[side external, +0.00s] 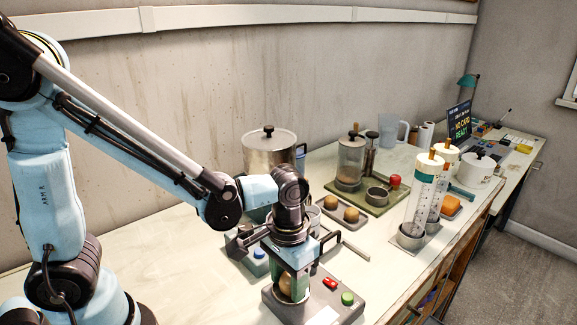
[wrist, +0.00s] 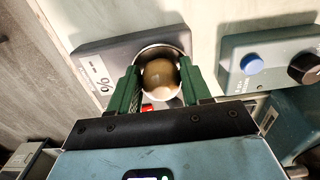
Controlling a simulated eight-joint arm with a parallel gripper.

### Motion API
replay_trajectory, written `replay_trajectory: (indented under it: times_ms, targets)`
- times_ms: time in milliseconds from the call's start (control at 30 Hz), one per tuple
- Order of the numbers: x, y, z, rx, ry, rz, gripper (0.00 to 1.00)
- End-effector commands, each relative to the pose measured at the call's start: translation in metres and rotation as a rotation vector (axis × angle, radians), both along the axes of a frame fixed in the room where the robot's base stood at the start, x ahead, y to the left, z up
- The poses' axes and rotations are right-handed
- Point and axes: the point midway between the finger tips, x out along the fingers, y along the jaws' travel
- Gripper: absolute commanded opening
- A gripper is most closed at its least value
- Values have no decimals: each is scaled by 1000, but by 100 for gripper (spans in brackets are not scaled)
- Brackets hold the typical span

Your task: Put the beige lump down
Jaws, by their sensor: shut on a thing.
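The beige lump (wrist: 160,75) is round and sits between the two green fingers of my gripper (wrist: 160,88) in the wrist view. A round metal cup or pan lies around and behind it on a grey scale-like device (wrist: 100,55). In the side view my gripper (side external: 291,283) points down over the grey device (side external: 330,302), shut on the beige lump (side external: 285,284). The fingers partly cover the lump there. I cannot tell whether the lump touches the bottom of the cup.
A tray with two tan lumps (side external: 350,214), a large metal pot (side external: 270,150) and tall clear cylinders (side external: 425,200) stand farther back. A box with a blue button (wrist: 252,64) is close beside.

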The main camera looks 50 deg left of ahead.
Motion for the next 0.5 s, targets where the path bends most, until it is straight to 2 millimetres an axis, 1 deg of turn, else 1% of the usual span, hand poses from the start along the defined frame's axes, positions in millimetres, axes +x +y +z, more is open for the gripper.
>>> replay_trajectory:
  times_ms: [233, 400, 433, 500]
  targets:
    - [1, 0, -9, -2, -8, 0, 11]
    - [1, -1, -11, -1, -9, 0, 11]
    - [1, -1, -11, -1, -9, 0, 53]
    - [1, -1, -11, 0, -9, 0, 63]
